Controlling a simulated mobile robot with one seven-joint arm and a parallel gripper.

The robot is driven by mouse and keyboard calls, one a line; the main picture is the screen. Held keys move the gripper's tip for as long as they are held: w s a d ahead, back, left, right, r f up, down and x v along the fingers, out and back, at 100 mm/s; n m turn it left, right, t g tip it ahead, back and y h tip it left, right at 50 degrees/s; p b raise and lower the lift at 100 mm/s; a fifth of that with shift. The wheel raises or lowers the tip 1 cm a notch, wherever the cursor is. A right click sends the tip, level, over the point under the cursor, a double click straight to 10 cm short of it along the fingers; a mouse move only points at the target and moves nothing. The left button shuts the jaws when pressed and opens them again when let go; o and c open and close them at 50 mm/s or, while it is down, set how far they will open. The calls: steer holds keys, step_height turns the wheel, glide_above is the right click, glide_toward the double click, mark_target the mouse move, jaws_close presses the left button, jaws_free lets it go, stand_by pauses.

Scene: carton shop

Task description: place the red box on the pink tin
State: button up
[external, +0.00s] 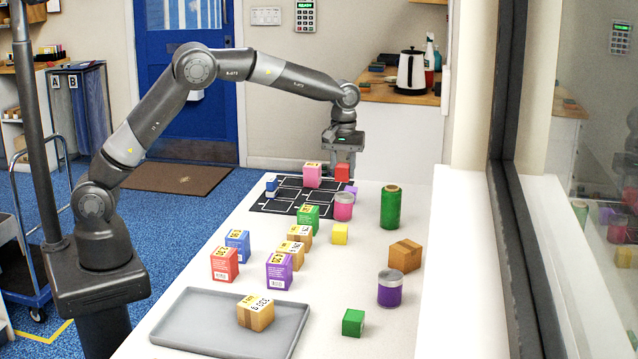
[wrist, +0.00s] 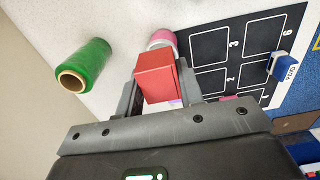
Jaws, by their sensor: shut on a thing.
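The plain red box (external: 342,173) is between the fingers of my gripper (external: 341,161), which is shut on it at the far end of the table. In the wrist view the red box (wrist: 155,80) fills the gap between the fingers. The pink tin (external: 343,207) stands upright with a grey lid, nearer the camera than the box and apart from my gripper in the external view. In the wrist view the pink tin (wrist: 162,39) shows just beyond the red box, which partly hides it.
A green cylinder (external: 391,207) stands right of the tin. A pink carton (external: 312,175) and a small purple block (external: 351,190) are close by. The black grid mat (external: 262,207) lies to the left. Several cartons and a grey tray (external: 190,325) occupy the near table.

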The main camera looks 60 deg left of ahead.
mark_target(344, 195)
steer(key=shift+w+a+f, duration=0.7)
steer(key=shift+f, duration=1.9)
steer(key=o, duration=1)
steer(key=shift+f, duration=0.1)
steer(key=shift+o, duration=0.2)
